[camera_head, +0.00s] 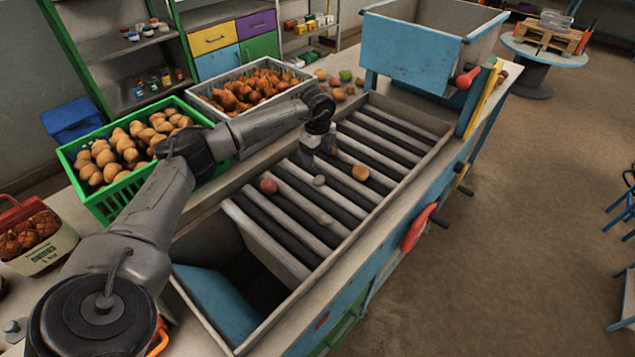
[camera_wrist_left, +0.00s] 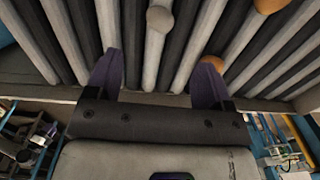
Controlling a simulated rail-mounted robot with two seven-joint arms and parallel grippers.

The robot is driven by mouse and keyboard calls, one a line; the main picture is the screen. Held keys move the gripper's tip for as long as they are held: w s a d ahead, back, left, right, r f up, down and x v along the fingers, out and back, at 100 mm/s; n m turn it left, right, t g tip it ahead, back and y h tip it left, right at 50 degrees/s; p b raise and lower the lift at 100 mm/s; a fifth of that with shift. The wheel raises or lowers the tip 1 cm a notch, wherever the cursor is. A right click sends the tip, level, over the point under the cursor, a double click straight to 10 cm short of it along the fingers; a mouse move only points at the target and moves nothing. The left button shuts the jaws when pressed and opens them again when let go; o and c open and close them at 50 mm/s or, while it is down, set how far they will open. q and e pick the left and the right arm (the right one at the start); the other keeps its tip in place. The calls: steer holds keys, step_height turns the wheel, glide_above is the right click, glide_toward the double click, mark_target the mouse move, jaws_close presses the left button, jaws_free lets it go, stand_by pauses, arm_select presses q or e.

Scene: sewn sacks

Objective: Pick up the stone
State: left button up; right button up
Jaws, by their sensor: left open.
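My left gripper (camera_head: 317,152) is above the rollers, just beyond the stone in the head view. Its two purple fingers stand apart with nothing between them, as the left wrist view also shows for the gripper (camera_wrist_left: 160,70). My right gripper is not in view.
The roller bed (camera_head: 300,205) has a raised rim. A reddish item (camera_head: 269,186) and an orange one (camera_head: 361,172) lie beside the stone. A green crate of potatoes (camera_head: 115,205) and a pale crate of onions (camera_head: 205,93) stand to the left. A blue-sided hopper (camera_head: 410,55) stands behind.

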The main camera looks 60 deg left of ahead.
mark_target(319, 178)
arm_select(q)
steer(key=f, duration=0.5)
steer(key=f+b, duration=0.1)
steer(key=f, duration=0.4)
steer(key=shift+w+f, duration=0.2)
steer(key=shift+f, duration=0.15)
steer(key=shift+r, duration=0.1)
steer(key=c, duration=1)
